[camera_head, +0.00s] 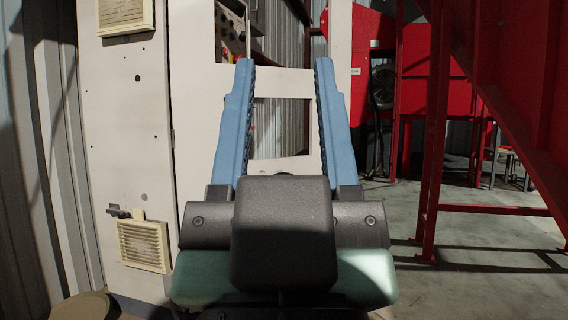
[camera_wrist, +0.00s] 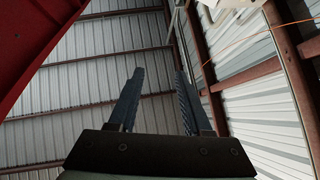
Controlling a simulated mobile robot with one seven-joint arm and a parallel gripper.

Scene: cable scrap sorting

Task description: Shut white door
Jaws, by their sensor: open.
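A white door-like panel (camera_head: 190,60) with rectangular cut-outs stands upright behind my gripper. It adjoins a white cabinet side (camera_head: 120,110) on the left along a vertical edge. Through the upper cut-out I see buttons and part of a control panel (camera_head: 232,35). My gripper (camera_head: 283,65) is open and empty in the middle of the head view, its two blue fingers pointing up and apart. The fingers overlap the panel in the picture; I cannot tell whether they touch it. The wrist view shows the open fingers (camera_wrist: 160,75) against walls and beams, with no clear view of the panel.
The cabinet side carries two cream vents (camera_head: 143,246) and a small dark latch (camera_head: 122,212). A red steel frame (camera_head: 434,130) with a sloping beam stands at right. Grey concrete floor (camera_head: 480,285) is open between its legs. Corrugated wall (camera_head: 40,150) runs along the left.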

